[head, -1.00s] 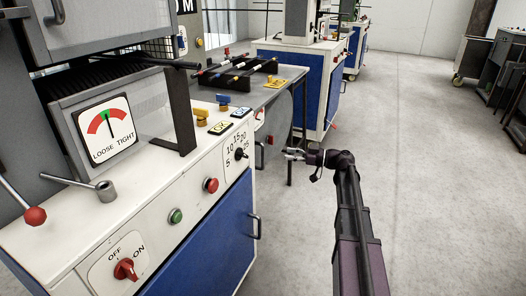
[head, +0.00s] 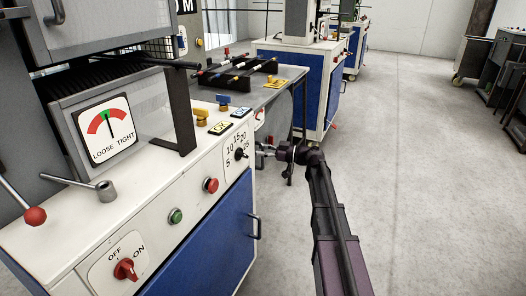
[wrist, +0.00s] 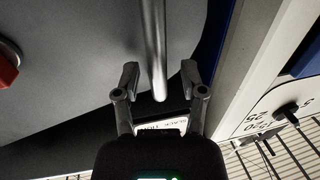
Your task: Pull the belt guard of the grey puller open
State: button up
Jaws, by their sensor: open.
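A grey panel (wrist: 75,75), which looks like the belt guard, fills much of the wrist view. In the head view a grey rounded panel (head: 284,113) shows at the far end of the white and blue machine, partly hidden. A straight metal bar (wrist: 153,40), which looks like its handle, runs down from the top of the wrist view and ends between my fingertips. My gripper (wrist: 160,76) is open, with one finger on each side of the bar and gaps to both. In the head view my gripper (head: 260,149) is small, beside the machine's end.
A red knob (wrist: 7,70) is left of the bar. The machine's blue edge (wrist: 215,35) and white control panel (wrist: 262,90) stand close on the right. A label (wrist: 160,127) is mostly hidden behind my gripper. Open floor (head: 400,180) lies right of my arm.

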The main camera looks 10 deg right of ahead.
grip_shut()
jog(key=shift+s+d, duration=0.1)
